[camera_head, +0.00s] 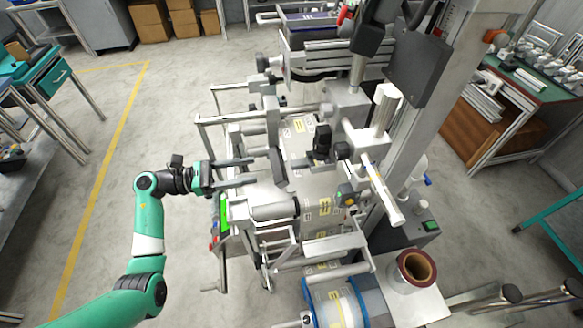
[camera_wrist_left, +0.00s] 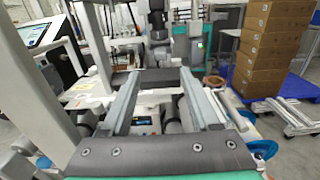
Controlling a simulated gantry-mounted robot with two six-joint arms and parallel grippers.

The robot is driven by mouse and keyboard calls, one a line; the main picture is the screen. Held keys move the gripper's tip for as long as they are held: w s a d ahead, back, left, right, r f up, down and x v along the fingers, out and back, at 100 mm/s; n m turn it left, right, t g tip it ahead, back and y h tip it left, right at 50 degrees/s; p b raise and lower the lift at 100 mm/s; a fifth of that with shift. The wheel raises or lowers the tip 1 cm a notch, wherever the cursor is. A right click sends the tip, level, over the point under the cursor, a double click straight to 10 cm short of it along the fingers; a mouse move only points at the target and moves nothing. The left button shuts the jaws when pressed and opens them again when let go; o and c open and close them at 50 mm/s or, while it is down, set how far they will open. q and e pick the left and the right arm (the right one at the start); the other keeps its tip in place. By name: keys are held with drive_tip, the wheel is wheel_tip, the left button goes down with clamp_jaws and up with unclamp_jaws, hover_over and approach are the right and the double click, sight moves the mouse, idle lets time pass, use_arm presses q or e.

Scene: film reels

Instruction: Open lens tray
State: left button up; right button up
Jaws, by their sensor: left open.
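My left gripper (camera_head: 256,171) reaches in from the left on the green arm, with its two long grey fingers spread apart and empty. In the left wrist view the open fingers (camera_wrist_left: 160,78) point ahead at a dark grey bar (camera_wrist_left: 158,76) across their tips. That bar seems to be the dark block (camera_head: 279,167) just past the fingertips in the head view; I cannot tell whether they touch. The machine (camera_head: 310,190) with rollers and labelled grey panels stands right of the gripper. I cannot clearly pick out the lens tray. My right gripper is not seen.
A metal roller (camera_head: 275,212) and frame bars lie close to the gripper. A brown-rimmed roll core (camera_head: 414,267) and a blue-edged roll (camera_head: 340,304) stand at the front. Cardboard boxes (camera_wrist_left: 268,45) are stacked at right in the wrist view. The floor left of the machine is clear.

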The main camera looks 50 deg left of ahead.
sight(291, 163)
use_arm(q)
drive_tip(key=b+x, duration=0.1)
drive_tip(key=x, duration=1)
drive_tip(key=shift+w+d+b, duration=0.25)
drive_tip(key=shift+w+b, duration=0.05)
drive_tip(key=shift+r, duration=0.1)
clamp_jaws()
idle(0.8)
